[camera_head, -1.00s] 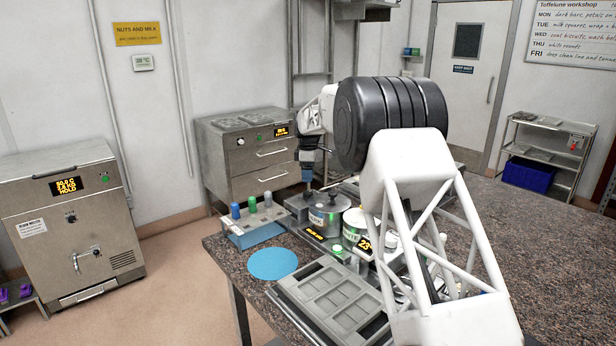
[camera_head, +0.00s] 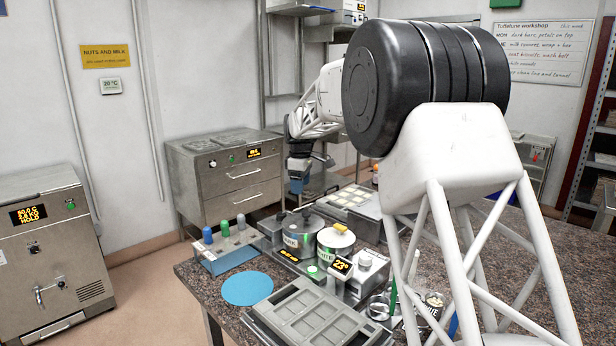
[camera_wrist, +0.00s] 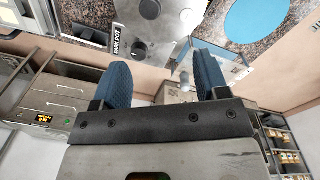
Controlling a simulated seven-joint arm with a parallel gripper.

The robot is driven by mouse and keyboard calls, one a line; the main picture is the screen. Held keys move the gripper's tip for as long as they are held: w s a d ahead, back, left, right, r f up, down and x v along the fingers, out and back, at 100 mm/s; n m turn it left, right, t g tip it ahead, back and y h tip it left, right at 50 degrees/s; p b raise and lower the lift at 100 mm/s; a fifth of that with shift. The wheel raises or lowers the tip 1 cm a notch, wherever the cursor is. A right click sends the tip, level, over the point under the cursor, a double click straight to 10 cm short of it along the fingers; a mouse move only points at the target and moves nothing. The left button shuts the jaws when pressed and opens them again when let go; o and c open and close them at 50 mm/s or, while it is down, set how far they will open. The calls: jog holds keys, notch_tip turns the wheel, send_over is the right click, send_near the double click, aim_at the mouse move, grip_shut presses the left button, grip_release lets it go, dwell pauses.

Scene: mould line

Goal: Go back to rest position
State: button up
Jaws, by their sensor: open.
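My gripper (camera_head: 297,186) hangs above the far end of the granite worktop, close to the steel-lidded pot (camera_head: 300,222). In the wrist view my gripper (camera_wrist: 165,85) has its two blue fingers apart with nothing between them. A pot labelled DARK POT (camera_wrist: 150,12) shows just beyond the fingertips in that view. My white arm and its black joint cover the right part of the head view and hide some of the worktop.
On the worktop are a white pot with a yellow knob (camera_head: 336,237), a grey mould (camera_head: 308,312), a blue round mat (camera_head: 247,288) and a rack with coloured-topped bottles (camera_head: 228,255). A steel drawer cabinet (camera_head: 222,180) stands behind.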

jog(key=s+d+r+m, duration=0.3)
jog(key=s+d, duration=0.2)
jog(key=s, duration=0.5)
jog(key=s+d+r+m+t, duration=0.15)
jog(key=s+d, duration=0.35)
jog(key=s, duration=0.6)
jog(key=s+d+r+m, duration=0.3)
jog(key=s+d, duration=0.1)
jog(key=s, duration=0.6)
jog(key=s+d+f+m, duration=0.2)
jog(key=s+f, duration=0.1)
jog(key=s, duration=0.7)
jog(key=s+d+f+m, duration=0.2)
jog(key=s+f+m, duration=0.1)
jog(key=s, duration=0.8)
jog(key=s+d+f+m, duration=0.2)
jog(key=s+d+f, duration=0.1)
jog(key=s, duration=0.7)
jog(key=shift+s+f+m+t, duration=0.2)
jog(key=shift+f+m+t, duration=0.15)
jog(key=shift+f, duration=0.2)
jog(key=shift+w, duration=0.1)
